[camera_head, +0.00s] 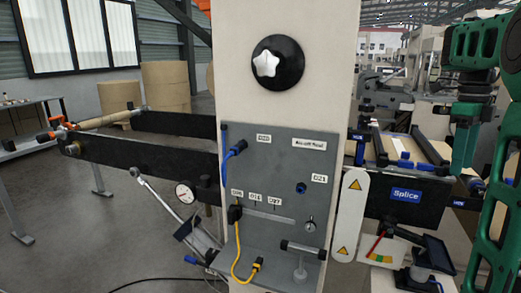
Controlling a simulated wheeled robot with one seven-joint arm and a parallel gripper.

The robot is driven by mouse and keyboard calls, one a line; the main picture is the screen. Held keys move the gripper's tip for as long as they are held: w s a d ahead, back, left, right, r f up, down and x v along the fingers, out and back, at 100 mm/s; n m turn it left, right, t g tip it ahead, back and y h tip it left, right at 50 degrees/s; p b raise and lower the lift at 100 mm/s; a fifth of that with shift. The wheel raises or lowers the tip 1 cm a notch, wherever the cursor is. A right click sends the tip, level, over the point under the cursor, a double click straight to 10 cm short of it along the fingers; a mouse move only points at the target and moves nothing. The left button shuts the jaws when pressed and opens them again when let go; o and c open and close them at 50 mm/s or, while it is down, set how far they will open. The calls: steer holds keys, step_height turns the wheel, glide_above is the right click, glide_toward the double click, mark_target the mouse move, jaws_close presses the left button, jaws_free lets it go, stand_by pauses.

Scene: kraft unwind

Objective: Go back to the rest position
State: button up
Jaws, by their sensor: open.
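My green arm fills the right edge of the picture. The rest position itself is not marked in view.
A grey panel (275,165) on the column carries a blue plug (238,149), a yellow cable (238,262) and a T-handle (300,250). A black block labelled Splice (407,195) and a small dark screen (438,252) lie near the arm. Open floor is at left.

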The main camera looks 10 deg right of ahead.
steer(key=s+a+f+n, duration=1.8)
steer(key=a+f+n, duration=0.1)
steer(key=n, duration=0.6)
steer(key=shift+s+a+f+t+y, duration=0.2)
steer(key=shift+a+t+y, duration=0.1)
steer(key=shift+a+t, duration=0.15)
steer(key=shift+r, duration=0.1)
steer(key=c, duration=0.4)
steer(key=shift+c, duration=0.3)
